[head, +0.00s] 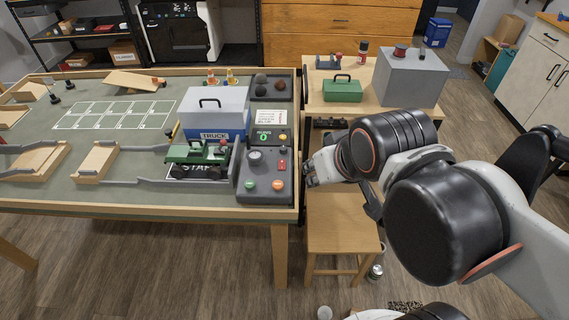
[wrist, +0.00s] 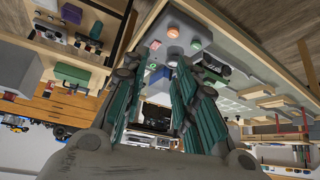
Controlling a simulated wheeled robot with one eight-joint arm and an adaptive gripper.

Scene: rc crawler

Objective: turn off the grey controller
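The grey controller (head: 251,198) is a panel at the right end of the table. It carries a lit green round button (head: 263,135), a round dial (head: 256,156), a small red switch (head: 282,165), and orange and green buttons near its front edge. In the wrist view the controller (wrist: 187,22) shows near the top, beyond the fingertips. My gripper (head: 309,174) is just right of the table's edge in the head view, apart from the controller. In the wrist view my gripper (wrist: 154,75) has its two dark green fingers spread, with nothing between them.
A green truck (head: 196,158) stands left of the controller, before a grey-lidded blue box (head: 213,113). Behind my arm, a wooden bench (head: 312,100) holds a green toolbox (head: 343,90) and a grey block (head: 410,82). A wooden stool (head: 340,235) stands below my gripper.

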